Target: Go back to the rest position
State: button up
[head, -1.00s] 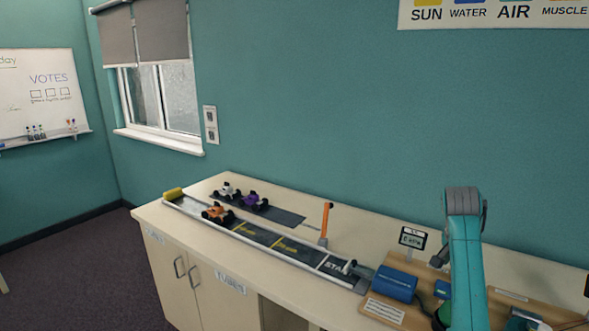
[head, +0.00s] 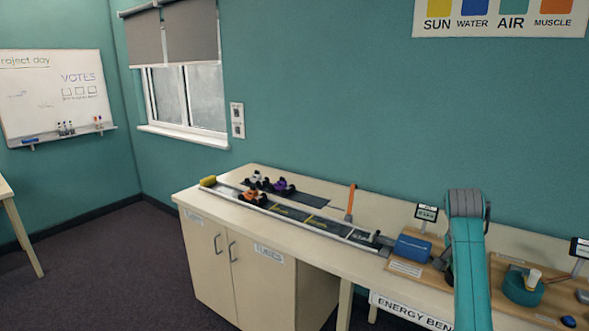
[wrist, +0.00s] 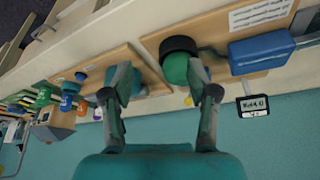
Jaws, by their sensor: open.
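My gripper (wrist: 160,95) shows in the wrist view with its two fingers spread wide apart. It is open and nothing is between the fingers. Behind the fingers are the bench top and the teal wall, which look upside down there. In the head view my teal arm rises at the right in front of the bench (head: 225,206). Its grey joint is at the top, and the gripper itself cannot be made out in that view.
The bench carries a dark track (head: 290,211) with toy cars, an orange post (head: 351,203), a blue box (head: 413,247) and a teal round device (head: 522,287). A whiteboard (head: 55,95) hangs at the left. Dark carpet (head: 110,270) lies clear at the front left.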

jog(key=s+a+f+n+t, duration=0.1)
jog(key=s+a+f, duration=0.2)
jog(key=f, duration=0.5)
jog(key=s+a+f+n+t, duration=0.1)
jog(key=s+a+f, duration=0.1)
jog(key=f, duration=0.6)
jog(key=s+a+f+n+t, duration=0.1)
jog(key=s+a+f+n, duration=0.15)
jog(key=f, duration=0.55)
jog(key=s+a+f+n+t, duration=0.1)
jog(key=s+a+f+t, duration=0.1)
jog(key=s+a+f, duration=0.45)
jog(key=s+a+f+n+t, duration=0.15)
jog(key=s+f, duration=0.25)
jog(key=s, duration=0.5)
jog(key=s+a+r+n+t+y, duration=0.15)
jog(key=s+a, duration=0.25)
jog(key=s, duration=0.7)
jog(key=s+a+r+n+t+y, duration=0.1)
jog(key=s+a+r+t, duration=0.15)
jog(key=s, duration=0.85)
jog(key=s+a+r+n+t+y, duration=0.1)
jog(key=s+a+r+n+t, duration=0.1)
jog(key=s+r, duration=1.2)
notch_tip(320, 180, up, 2)
jog(key=shift+s+a+r, duration=0.25)
jog(key=shift+s+a, duration=0.15)
jog(key=shift+a, duration=0.3)
